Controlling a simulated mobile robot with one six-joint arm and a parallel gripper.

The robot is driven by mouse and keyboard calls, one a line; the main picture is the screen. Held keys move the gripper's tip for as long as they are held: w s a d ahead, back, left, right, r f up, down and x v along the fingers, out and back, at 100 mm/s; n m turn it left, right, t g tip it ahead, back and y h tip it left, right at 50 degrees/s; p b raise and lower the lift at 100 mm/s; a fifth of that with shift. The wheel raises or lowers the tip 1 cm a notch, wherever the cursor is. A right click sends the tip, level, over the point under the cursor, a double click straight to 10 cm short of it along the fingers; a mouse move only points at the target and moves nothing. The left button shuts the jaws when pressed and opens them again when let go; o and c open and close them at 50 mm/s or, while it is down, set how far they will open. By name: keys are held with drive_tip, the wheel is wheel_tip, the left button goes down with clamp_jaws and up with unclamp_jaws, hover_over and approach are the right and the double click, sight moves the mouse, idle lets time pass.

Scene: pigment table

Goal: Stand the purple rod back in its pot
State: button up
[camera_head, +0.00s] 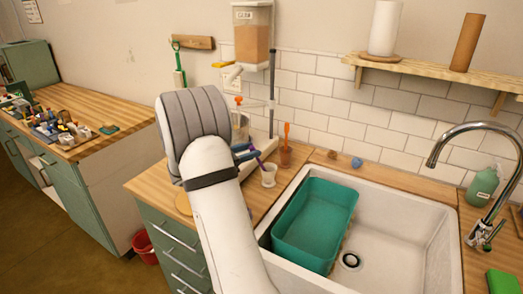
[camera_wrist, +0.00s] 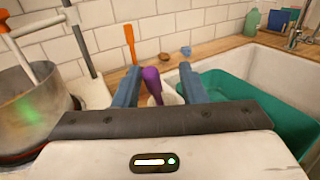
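The purple rod (camera_head: 259,159) is tilted, its lower end at the mouth of a small white pot (camera_head: 269,179) on the wooden counter. In the wrist view the rod (camera_wrist: 152,84) shows its thick purple end between the two blue fingers, with the white pot (camera_wrist: 170,97) behind it. My gripper (camera_head: 246,152) is open around the rod's upper part; gaps show on both sides of it in the wrist view (camera_wrist: 158,80). Whether the rod's lower end is inside the pot or only against it is hard to tell.
A brown pot with an orange rod (camera_head: 286,134) stands just behind the white pot. A sink with a teal basin (camera_head: 290,262) lies to the right. A metal vessel (camera_wrist: 30,105) and dispenser stand are on the left. The tiled wall is close behind.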

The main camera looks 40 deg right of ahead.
drive_tip(key=s+a+m+t+y, duration=0.2)
drive_tip(key=s+a+m+y, duration=0.3)
drive_tip(key=a, duration=0.6)
drive_tip(key=s+a+f+m+t+y, duration=0.1)
drive_tip(key=s+a+m+t+y, duration=0.1)
drive_tip(key=s+a+m+y, duration=0.3)
drive_tip(key=s+a+f+m+t+y, duration=0.1)
drive_tip(key=s+a+m+y, duration=0.4)
drive_tip(key=s+a, duration=0.5)
drive_tip(key=a+t+y, duration=0.1)
drive_tip(key=a+y, duration=0.1)
drive_tip(key=a, duration=0.6)
drive_tip(key=shift+m+t+y, duration=0.3)
drive_tip(key=shift+w+r, duration=0.1)
drive_tip(key=shift+w, duration=0.1)
drive_tip(key=shift+s, duration=0.1)
drive_tip(key=shift+c, duration=0.2)
